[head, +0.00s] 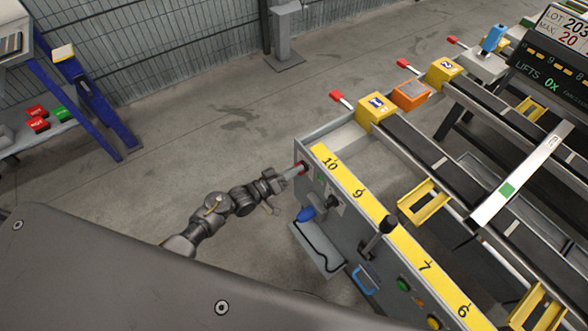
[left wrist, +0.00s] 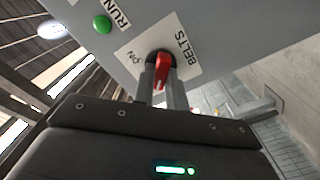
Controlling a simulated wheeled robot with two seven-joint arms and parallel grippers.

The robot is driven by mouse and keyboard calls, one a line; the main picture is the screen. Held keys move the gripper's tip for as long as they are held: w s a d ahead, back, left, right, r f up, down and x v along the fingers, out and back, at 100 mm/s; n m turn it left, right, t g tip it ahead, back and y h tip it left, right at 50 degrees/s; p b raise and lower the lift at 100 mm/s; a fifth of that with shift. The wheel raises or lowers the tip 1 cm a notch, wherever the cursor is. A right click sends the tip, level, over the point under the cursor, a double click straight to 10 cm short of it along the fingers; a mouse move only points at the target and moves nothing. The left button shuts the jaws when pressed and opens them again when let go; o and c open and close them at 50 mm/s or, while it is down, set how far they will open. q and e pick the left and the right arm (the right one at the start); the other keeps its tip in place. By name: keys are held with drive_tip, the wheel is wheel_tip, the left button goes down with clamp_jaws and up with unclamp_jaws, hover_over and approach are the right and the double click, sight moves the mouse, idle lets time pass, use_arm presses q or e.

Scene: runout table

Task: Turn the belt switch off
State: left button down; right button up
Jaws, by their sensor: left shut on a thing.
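The belt switch has a red handle (left wrist: 162,66) on a white label plate (left wrist: 190,52) marked BELTS and ON, on a grey panel. In the head view the red of the switch (head: 303,168) shows at the panel's left end. My left gripper (head: 292,172) reaches it from the left. In the left wrist view my left gripper's fingers (left wrist: 163,88) stand on either side of the red handle and are shut on it. The fingers hide part of the switch, and I cannot tell which setting it points to. My right gripper is not in view.
A green RUN light or button (left wrist: 102,24) sits beside the switch plate. On the same panel are a blue item (head: 306,214), a black-knobbed lever (head: 386,225) and a green button (head: 402,284). A yellow numbered strip (head: 345,181) runs along the top. Floor to the left is clear.

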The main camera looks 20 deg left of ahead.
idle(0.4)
use_arm(q)
drive_tip(key=c, duration=1.4)
unclamp_jaws()
drive_tip(key=shift+c, duration=0.2)
drive_tip(key=v, duration=1.1)
drive_tip(key=shift+b, duration=0.45)
